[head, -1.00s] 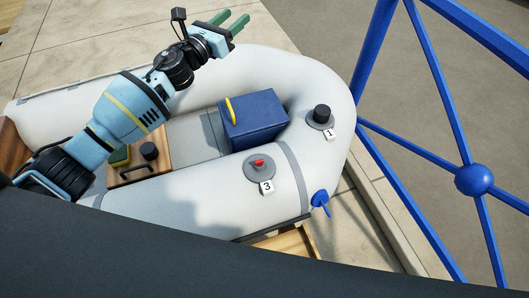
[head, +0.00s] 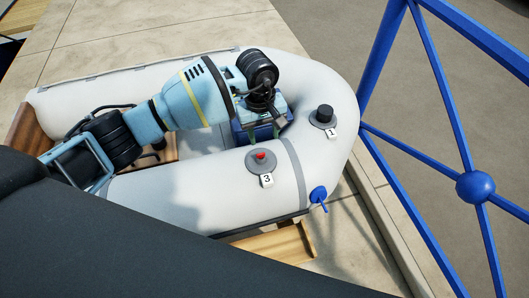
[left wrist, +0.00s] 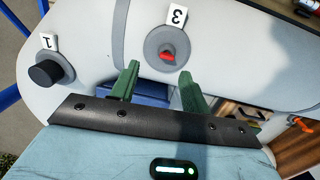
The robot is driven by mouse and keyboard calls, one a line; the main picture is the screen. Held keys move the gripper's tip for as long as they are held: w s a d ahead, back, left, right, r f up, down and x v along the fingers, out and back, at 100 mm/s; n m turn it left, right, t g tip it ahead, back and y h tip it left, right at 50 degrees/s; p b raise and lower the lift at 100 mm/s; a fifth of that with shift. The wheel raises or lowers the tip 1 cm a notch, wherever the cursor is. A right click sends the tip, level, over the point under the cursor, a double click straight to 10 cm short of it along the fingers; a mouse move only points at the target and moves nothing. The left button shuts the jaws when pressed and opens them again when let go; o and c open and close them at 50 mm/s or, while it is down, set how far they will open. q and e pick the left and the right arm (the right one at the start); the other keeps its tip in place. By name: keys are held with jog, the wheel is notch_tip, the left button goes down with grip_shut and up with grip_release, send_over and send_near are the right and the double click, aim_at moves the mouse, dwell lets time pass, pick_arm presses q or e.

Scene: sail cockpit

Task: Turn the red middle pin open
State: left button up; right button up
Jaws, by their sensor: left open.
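The red pin (head: 261,155) sits in the middle of a round grey valve seat on the pale inflatable boat tube, beside a tag marked 3 (head: 267,180). In the left wrist view the red pin (left wrist: 167,57) lies just beyond my green fingertips, roughly between them. My left gripper (left wrist: 158,80) is open and empty, with its fingers apart and not visibly touching the pin. In the head view the left gripper (head: 264,131) points down behind the valve, over the blue box, mostly hidden by its own wrist. My right gripper is in neither view.
A valve with a black cap (head: 323,114), tagged 1, stands on the tube to the right. The blue box (head: 241,135) is partly hidden under my arm. A blue fitting (head: 319,195) is on the tube's outer side. A blue metal frame (head: 474,187) stands at right.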

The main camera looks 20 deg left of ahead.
aim_at(261, 154)
pick_arm(q)
jog(key=shift+a+y, duration=0.4)
jog(key=shift+a, duration=0.1)
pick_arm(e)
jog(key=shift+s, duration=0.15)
pick_arm(q)
notch_tip(261, 154, down, 7)
jog(key=shift+r, duration=0.1)
jog(key=shift+f, duration=0.5)
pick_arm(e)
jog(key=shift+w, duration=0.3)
pick_arm(q)
jog(key=shift+c, duration=0.7)
jog(key=c, duration=0.8)
jog(key=shift+c, duration=0.2)
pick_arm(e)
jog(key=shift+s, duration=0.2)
